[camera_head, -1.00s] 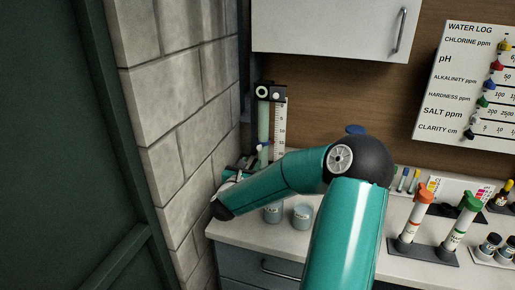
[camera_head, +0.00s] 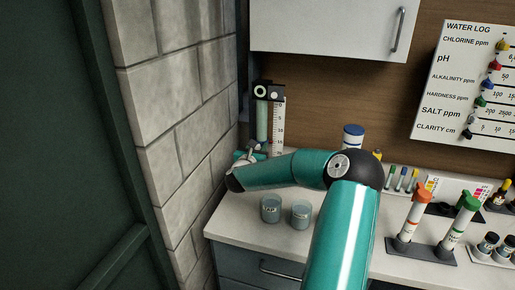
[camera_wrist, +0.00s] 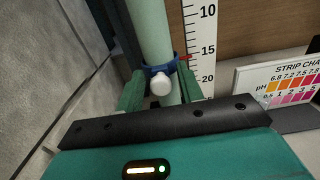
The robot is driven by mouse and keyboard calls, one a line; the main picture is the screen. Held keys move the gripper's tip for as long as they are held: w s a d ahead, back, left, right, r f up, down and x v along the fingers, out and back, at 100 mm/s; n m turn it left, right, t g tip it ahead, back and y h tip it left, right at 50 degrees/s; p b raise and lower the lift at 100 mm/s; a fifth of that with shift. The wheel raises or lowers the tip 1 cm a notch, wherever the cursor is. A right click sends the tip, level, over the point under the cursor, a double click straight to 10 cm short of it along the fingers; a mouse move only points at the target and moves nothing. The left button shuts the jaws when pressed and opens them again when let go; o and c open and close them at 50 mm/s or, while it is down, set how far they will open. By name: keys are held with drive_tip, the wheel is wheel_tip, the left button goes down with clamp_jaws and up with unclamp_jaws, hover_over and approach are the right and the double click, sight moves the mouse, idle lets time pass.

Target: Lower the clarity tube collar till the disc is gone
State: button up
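The clarity tube (camera_head: 262,122) stands upright in the back left corner of the counter, beside a white scale (camera_head: 278,120). In the wrist view, the pale green tube (camera_wrist: 150,28) carries a blue collar (camera_wrist: 174,66) with a round white knob (camera_wrist: 161,84) facing me. A red pointer (camera_wrist: 184,57) on the collar lies a little below the 15 mark. My gripper (camera_wrist: 160,82) has its green fingers spread, one on each side of the collar and knob. Gaps show beside the knob; contact with the collar ring is unclear. The disc inside the tube is not visible.
Two small beakers (camera_head: 271,210) (camera_head: 301,215) stand in front of the tube, below my forearm. A block wall (camera_head: 185,130) is close on the left. A strip chart (camera_wrist: 285,85), reagent racks (camera_head: 420,250) and a blue-lidded jar (camera_head: 353,135) are to the right.

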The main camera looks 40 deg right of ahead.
clamp_jaws()
wheel_tip(320, 180, down, 5)
drive_tip(key=shift+o, duration=0.4)
unclamp_jaws()
drive_tip(key=shift+s+r, duration=0.1)
drive_tip(key=v, duration=1.3)
drive_tip(key=shift+s+a, duration=0.2)
drive_tip(key=shift+a, duration=0.15)
